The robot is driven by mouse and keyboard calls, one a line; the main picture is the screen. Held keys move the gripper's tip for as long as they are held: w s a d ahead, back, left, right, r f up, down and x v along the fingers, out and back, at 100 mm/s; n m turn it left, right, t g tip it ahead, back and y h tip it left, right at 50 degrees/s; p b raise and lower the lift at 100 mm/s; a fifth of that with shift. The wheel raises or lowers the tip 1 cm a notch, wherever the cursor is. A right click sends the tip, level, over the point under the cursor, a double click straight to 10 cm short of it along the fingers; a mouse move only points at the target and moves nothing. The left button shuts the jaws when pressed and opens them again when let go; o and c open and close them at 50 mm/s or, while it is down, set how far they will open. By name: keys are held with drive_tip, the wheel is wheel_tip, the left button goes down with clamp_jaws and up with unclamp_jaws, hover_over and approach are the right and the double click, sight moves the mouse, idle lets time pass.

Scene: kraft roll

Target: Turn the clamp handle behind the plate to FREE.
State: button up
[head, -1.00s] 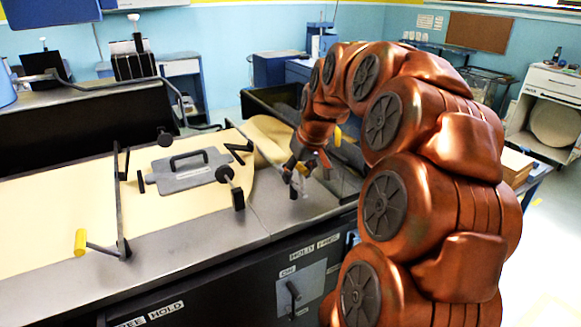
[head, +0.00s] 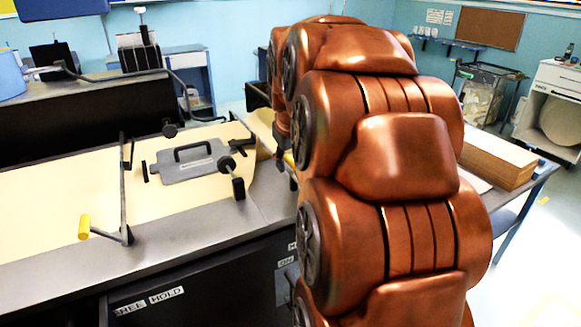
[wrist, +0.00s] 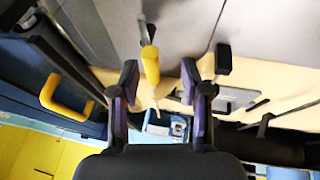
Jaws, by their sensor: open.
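The grey plate (head: 190,160) with a black grip lies flat on the cream sheet in the head view. It shows partly at the right of the wrist view (wrist: 235,97). A yellow-gripped lever (wrist: 150,62) shows in the wrist view, lined up between the fingertips of my gripper (wrist: 158,82). A small yellow patch (head: 289,160) beside my arm in the head view may be the same handle. My gripper is open and empty; whether its fingers touch the lever cannot be told. My arm hides the gripper in the head view.
Another yellow-gripped lever (head: 84,227) stands at the front left, above a FREE HOLD label (head: 150,301). A black knob clamp (head: 230,175) stands beside the plate. A blue cabinet with a yellow handle (wrist: 65,97) is left in the wrist view. A stack of brown sheets (head: 495,160) is at right.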

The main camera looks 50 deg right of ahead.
drive_tip(key=s+a+f+n+g+y+p, duration=0.1)
drive_tip(key=s+a, duration=0.3)
drive_tip(key=a, duration=0.7)
drive_tip(key=s+a+f+n+g+y+p, duration=0.1)
drive_tip(key=s+a+p, duration=0.2)
drive_tip(key=a, duration=0.8)
drive_tip(key=shift+s+a+f+g+y, duration=0.15)
drive_tip(key=shift+s+f+g+y, duration=0.25)
drive_tip(key=shift+s, duration=0.25)
